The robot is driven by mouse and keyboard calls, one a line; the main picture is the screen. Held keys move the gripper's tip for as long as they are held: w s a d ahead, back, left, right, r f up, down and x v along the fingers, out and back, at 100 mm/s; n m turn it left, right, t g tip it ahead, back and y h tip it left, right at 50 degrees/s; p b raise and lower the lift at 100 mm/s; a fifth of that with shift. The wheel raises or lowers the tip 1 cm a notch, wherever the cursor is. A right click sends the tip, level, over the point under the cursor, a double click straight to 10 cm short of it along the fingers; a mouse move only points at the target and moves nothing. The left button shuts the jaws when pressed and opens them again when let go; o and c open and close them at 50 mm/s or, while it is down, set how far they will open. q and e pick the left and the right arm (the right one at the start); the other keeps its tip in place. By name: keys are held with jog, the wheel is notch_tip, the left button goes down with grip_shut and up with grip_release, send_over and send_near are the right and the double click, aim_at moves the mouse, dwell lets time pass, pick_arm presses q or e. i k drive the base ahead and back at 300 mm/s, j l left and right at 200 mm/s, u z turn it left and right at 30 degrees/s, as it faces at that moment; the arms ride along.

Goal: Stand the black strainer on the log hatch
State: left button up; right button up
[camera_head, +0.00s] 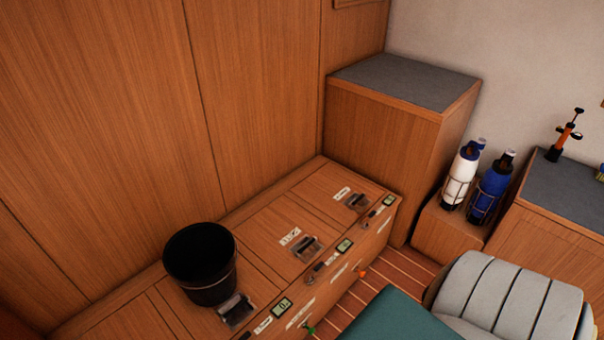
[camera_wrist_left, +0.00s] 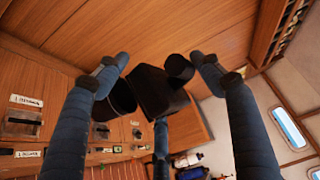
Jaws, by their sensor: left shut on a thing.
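My left gripper (camera_wrist_left: 160,60) shows only in the left wrist view, with its blue-grey fingers closed around a black thing. I take this held thing to be the black strainer (camera_wrist_left: 157,93); it is dark, with a blocky body and rounded parts, and its details are hard to make out. In the head view, a row of wooden hatches (camera_head: 268,240) with white labels, latches and small displays tops a low locker. The labels are too small to read, so I cannot tell which is the log hatch. My right gripper is in neither view.
A black bucket-like container (camera_head: 200,264) stands on the locker top at the left. A grey-topped cabinet (camera_head: 405,82) stands behind the far end. White (camera_head: 462,170) and blue (camera_head: 491,187) bottles stand in holders. A grey cushioned seat (camera_head: 510,300) is at the lower right.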

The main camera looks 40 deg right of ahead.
aim_at(330, 250)
jog(key=l+u, duration=0.2)
jog(key=l, duration=0.35)
jog(key=l+u, duration=0.15)
jog(key=l, duration=0.35)
jog(key=k+l+u, duration=0.2)
jog(key=l, duration=0.35)
jog(key=l+u, duration=0.2)
jog(key=l, duration=0.35)
